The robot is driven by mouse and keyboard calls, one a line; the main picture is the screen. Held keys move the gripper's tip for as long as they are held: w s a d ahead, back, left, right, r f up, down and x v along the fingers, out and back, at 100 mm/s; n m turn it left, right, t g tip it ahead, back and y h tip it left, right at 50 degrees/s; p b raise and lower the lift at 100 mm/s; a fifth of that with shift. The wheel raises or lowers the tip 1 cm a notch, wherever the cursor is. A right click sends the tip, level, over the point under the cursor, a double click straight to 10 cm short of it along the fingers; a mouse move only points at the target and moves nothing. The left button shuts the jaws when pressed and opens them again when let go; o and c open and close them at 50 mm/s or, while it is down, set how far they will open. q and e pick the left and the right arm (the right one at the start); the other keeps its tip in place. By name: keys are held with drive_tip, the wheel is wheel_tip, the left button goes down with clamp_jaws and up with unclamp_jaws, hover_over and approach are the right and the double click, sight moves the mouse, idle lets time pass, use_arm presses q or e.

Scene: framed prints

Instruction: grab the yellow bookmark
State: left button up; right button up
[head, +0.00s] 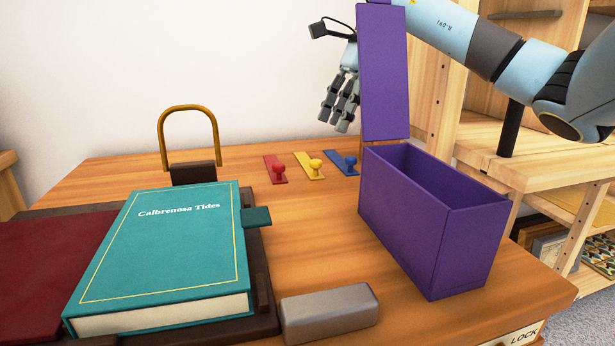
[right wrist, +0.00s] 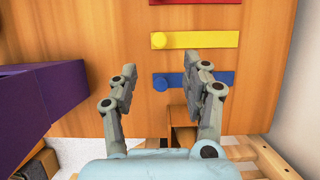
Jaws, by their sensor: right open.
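The yellow bookmark (head: 303,158) lies flat on the wooden table behind the purple box, a round yellow knob on its near end. It lies between a red bookmark (head: 270,165) and a blue bookmark (head: 337,160), each with a like knob. My right gripper (head: 338,112) is above the table, behind the raised purple lid, open and empty. In the right wrist view, the yellow bookmark (right wrist: 205,40) lies beyond the open fingers (right wrist: 168,78), past the blue bookmark (right wrist: 205,79). No finger appears to touch a bookmark. My left gripper is out of view.
The open purple box (head: 425,240) with its upright lid (head: 383,75) stands at the right. A teal book (head: 165,255) lies at the left, with a brass arch (head: 188,108) behind it. A grey block (head: 330,313) sits in front. Wooden shelves (head: 530,165) stand at the right.

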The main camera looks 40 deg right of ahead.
sight(317, 160)
drive_tip(key=x, duration=0.4)
drive_tip(key=shift+b, duration=0.4)
drive_tip(key=x, duration=0.2)
drive_tip(key=b+x, duration=0.1)
drive_tip(key=x, duration=0.1)
drive_tip(key=shift+w+a+f, duration=0.15)
drive_tip(key=shift+a, duration=0.15)
drive_tip(key=shift+f, duration=0.1)
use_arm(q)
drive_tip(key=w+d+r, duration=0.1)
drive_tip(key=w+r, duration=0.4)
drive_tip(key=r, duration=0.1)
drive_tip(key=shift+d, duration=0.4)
use_arm(e)
clamp_jaws()
